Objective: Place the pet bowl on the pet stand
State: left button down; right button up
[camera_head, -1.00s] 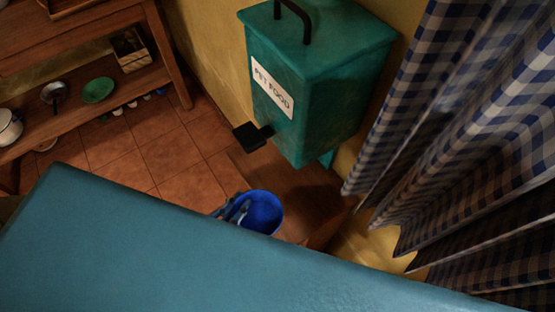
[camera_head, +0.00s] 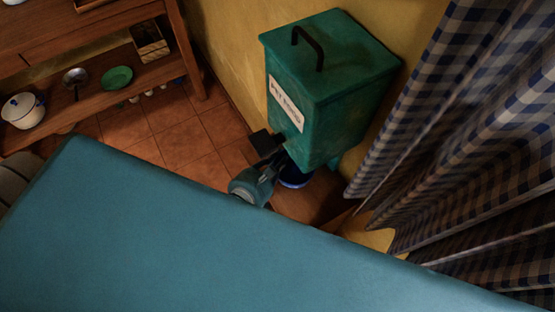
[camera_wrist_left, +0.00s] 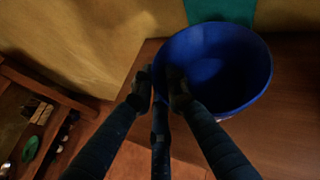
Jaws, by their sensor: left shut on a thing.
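The blue pet bowl (camera_head: 296,182) is partly hidden under the green pet food dispenser in the head view. It fills the upper right of the left wrist view (camera_wrist_left: 215,65), open side showing and looking empty. My left gripper (camera_head: 273,168) is shut on its near-left rim; in the left wrist view the fingers (camera_wrist_left: 160,88) pinch the rim, one inside and one outside. A brown wooden surface, apparently the pet stand (camera_head: 315,203), lies below the bowl and also shows in the left wrist view (camera_wrist_left: 275,130). I cannot tell whether the bowl touches it. My right gripper is not in view.
Checked curtains (camera_head: 450,130) hang at right. A wooden shelf (camera_head: 100,80) with dishes stands at left. Tiled floor (camera_head: 190,145) lies between.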

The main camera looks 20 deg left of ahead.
pick_arm(q)
jog(key=shift+f, duration=0.7)
jog(key=c, duration=1.7)
grip_release()
jog(key=shift+f, duration=0.1)
jog(key=b+v, duration=0.2)
jog(key=v, duration=1)
